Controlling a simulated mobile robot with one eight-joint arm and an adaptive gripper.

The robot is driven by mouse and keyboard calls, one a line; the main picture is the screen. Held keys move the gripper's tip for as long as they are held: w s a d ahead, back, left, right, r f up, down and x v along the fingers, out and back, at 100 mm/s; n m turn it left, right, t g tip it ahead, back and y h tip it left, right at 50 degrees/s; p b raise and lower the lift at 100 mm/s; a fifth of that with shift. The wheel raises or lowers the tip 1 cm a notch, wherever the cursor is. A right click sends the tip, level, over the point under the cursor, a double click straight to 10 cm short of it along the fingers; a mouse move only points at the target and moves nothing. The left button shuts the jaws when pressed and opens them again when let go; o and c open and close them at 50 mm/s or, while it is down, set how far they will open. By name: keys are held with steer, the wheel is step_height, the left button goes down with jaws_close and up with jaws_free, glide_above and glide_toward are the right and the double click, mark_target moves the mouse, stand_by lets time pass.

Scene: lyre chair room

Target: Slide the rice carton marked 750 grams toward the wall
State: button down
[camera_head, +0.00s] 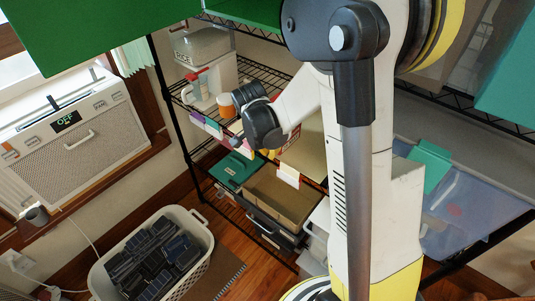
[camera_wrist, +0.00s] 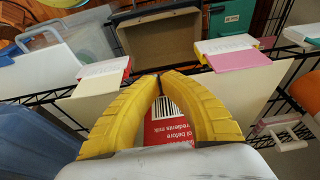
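A pale container with a RICE label (camera_head: 205,52) stands on the upper wire shelf in the head view. I cannot read a 750 gram mark on it. My gripper (camera_wrist: 160,80) has its yellow fingertips together, with nothing visible between the tips. A red and white carton (camera_wrist: 168,122) with a barcode and the words "redients milk" shows through the gap behind the fingers; I cannot tell whether they touch it. In the head view my gripper is mostly hidden behind my wrist, in front of the shelf and below right of the RICE container.
Shelf labels (camera_head: 205,124) line the front edge. Below are a brown bin (camera_head: 275,196) and a green box (camera_head: 233,170). A laundry basket (camera_head: 196,277) stands on the floor.

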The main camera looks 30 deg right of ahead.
steer(key=w+d, duration=0.1)
steer(key=d, duration=0.3)
steer(key=w+d, duration=0.2)
steer(key=d, duration=0.2)
steer(key=w+d, duration=0.2)
steer(key=d, duration=0.2)
steer(key=shift+a, duration=0.1)
steer(key=v, duration=0.5)
steer(key=shift+s+r, duration=0.15)
steer(key=shift+r, duration=0.05)
steer(key=s+a, duration=0.4)
steer(key=a, duration=0.7)
steer(key=shift+s+f, duration=0.2)
steer(key=s+a+r+n+t+y, duration=0.1)
steer(key=s+a+r+n+t, duration=0.2)
steer(key=s+a+r+n, duration=0.2)
steer(key=s+a+r+n+t+y, duration=0.2)
steer(key=s+a+r+n, duration=0.3)
steer(key=s+n, duration=0.3)
steer(key=s+r+t, duration=0.1)
steer(key=s, duration=0.2)
steer(key=shift+a+n, duration=0.3)
